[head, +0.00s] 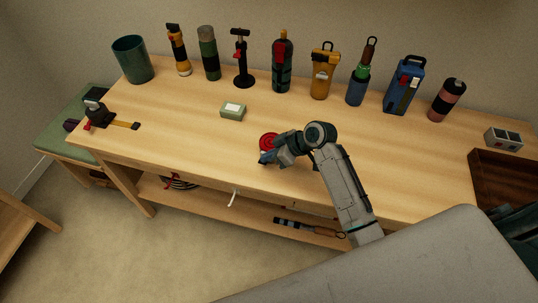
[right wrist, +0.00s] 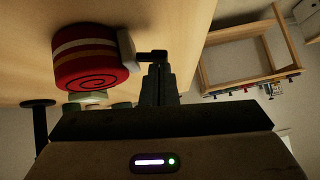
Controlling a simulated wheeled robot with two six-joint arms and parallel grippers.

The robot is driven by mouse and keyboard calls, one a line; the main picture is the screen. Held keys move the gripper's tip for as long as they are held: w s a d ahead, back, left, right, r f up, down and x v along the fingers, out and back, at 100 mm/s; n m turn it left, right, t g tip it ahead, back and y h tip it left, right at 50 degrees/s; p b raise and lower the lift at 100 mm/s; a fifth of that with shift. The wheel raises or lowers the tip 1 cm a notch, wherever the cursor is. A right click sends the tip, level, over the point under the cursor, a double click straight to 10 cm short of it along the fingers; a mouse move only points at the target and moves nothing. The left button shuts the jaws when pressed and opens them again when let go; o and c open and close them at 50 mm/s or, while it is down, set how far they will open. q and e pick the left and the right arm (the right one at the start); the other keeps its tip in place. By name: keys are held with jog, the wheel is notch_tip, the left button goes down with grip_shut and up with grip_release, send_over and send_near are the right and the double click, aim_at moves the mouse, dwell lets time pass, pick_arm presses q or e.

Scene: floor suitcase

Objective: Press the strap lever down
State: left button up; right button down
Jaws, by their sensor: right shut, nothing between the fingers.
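A red rolled strap (head: 268,141) lies near the front edge of the wooden workbench, partly hidden by my right gripper in the head view. In the right wrist view the roll (right wrist: 85,62) shows a spiral end and pale and yellow stripes. A grey block (right wrist: 127,48) sits against its side, with a small dark bar (right wrist: 152,55) beside it, which may be the lever or part of my fingertips. My right gripper (head: 268,157) is shut and empty, close beside the roll. I cannot tell whether it touches. My left gripper is not in view.
Several flashlights, bottles and tools stand along the back of the bench (head: 400,150). A black tool with a yellow strip (head: 104,116) lies at the left end. The bench between is mostly clear.

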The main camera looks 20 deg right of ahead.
jog(key=shift+s+a+f+t+h, duration=0.15)
jog(key=shift+t+h, duration=0.15)
jog(key=shift+s+a+f+n+t+h+b, duration=0.1)
jog(key=shift+s+n+t+h+b, duration=0.05)
jog(key=shift+n+t+h+b, duration=0.2)
jog(key=shift+f, duration=0.1)
dwell(1.2)
dwell(0.3)
jog(key=shift+w+d+r, duration=0.3)
jog(key=shift+w+d, duration=0.15)
jog(key=shift+w, duration=0.1)
